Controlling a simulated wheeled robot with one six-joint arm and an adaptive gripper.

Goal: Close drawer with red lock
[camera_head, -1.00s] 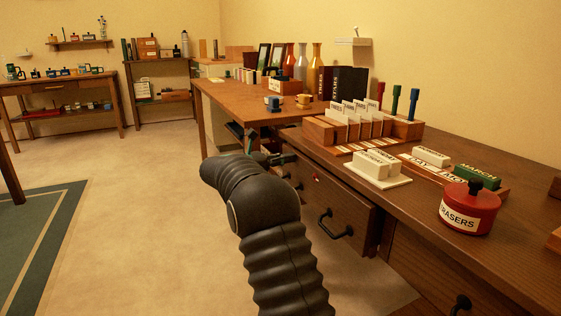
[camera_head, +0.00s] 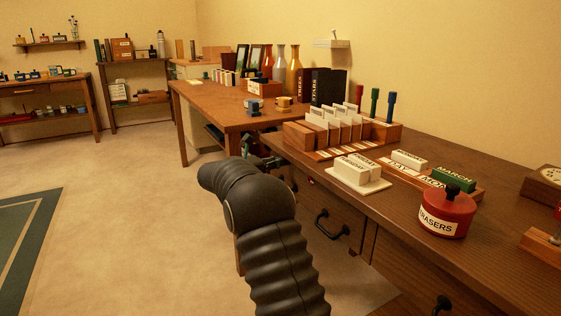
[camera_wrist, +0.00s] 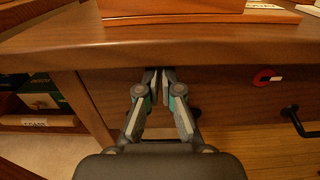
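The drawer with the red lock (camera_head: 303,203) is in the near desk, with its front close to the line of the desk. Its red lock (camera_head: 312,182) also shows in the wrist view (camera_wrist: 266,77). A black handle (camera_head: 331,226) is on the front, partly in the wrist view at the right edge (camera_wrist: 296,121). My gripper (camera_wrist: 159,76) is shut, with its fingertips nearly together at the left part of the drawer front, just under the desktop edge. I cannot tell whether they touch it or whether a small gap remains. In the head view my arm hides most of the gripper.
The desktop carries a red eraser pot (camera_head: 446,213), white blocks on a tray (camera_head: 362,186) and a card rack (camera_head: 300,136). A second table (camera_head: 205,99) adjoins at the back. An open shelf (camera_wrist: 42,126) is left of the drawer. The floor at left is clear.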

